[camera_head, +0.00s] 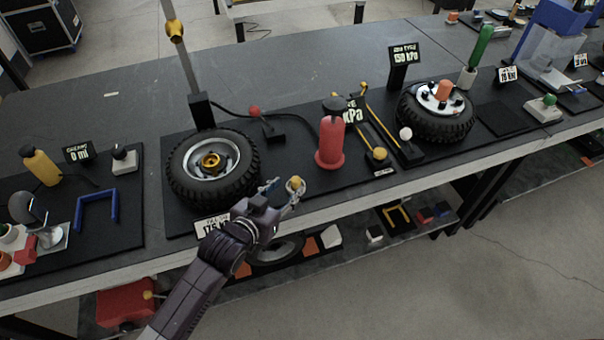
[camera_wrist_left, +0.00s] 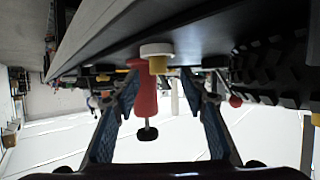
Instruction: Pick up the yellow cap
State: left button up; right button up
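The small yellow cap (camera_head: 296,182) sits on a white round base near the front edge of the black mat, right of the left tire. In the left wrist view, which looks upside down, the yellow cap (camera_wrist_left: 157,65) shows against the white disc (camera_wrist_left: 156,49), between and beyond my fingers. My left gripper (camera_head: 283,193) reaches in from the front edge, its fingertips close to the cap. In the wrist view the left gripper (camera_wrist_left: 165,92) has its blue-padded fingers spread apart, with nothing held between them. Contact with the cap cannot be made out. My right gripper is in neither view.
A tire with a gold hub (camera_head: 212,167) lies left of the cap. A red pump-like cylinder (camera_head: 331,143) stands just behind and to the right. A yellow knob (camera_head: 379,154) is farther right. A lower shelf (camera_head: 345,250) holds small parts below the table edge.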

aim_at(294, 181)
pick_arm(q)
jog(key=shift+w+d+f, duration=0.1)
jog(key=shift+w+d, duration=0.05)
jog(key=shift+w, duration=0.1)
jog(key=shift+w+d, duration=0.2)
jog(key=shift+w, duration=0.1)
jog(key=p+x, duration=0.1)
jog(key=x, duration=0.3)
jog(key=shift+d, duration=0.15)
jog(key=shift+w, duration=0.15)
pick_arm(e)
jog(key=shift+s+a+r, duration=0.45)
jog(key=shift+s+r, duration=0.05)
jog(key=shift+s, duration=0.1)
pick_arm(q)
jog(key=c, duration=0.9)
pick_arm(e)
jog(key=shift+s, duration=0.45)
